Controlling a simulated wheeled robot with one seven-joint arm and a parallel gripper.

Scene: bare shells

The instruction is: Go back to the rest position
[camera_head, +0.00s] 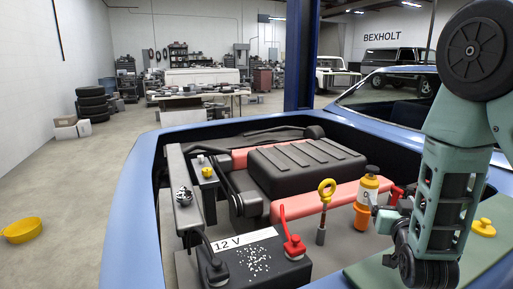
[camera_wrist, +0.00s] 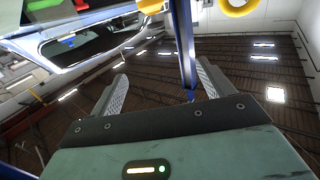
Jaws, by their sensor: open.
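My gripper (camera_wrist: 161,66) shows in the wrist view with its two ribbed fingers spread wide apart and nothing between them. My arm (camera_head: 450,190) is folded at the right of the head view, above the right side of the open engine bay. The gripper itself is hard to make out there. The wrist view is tilted upside down, with the ceiling and its lights low in the picture and the car's windshield (camera_wrist: 95,42) at the upper left. A yellow ring (camera_wrist: 240,8) shows at the wrist view's top edge, apart from the fingers.
A blue post (camera_head: 300,55) stands behind. A yellow bowl (camera_head: 22,231) lies on open floor.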

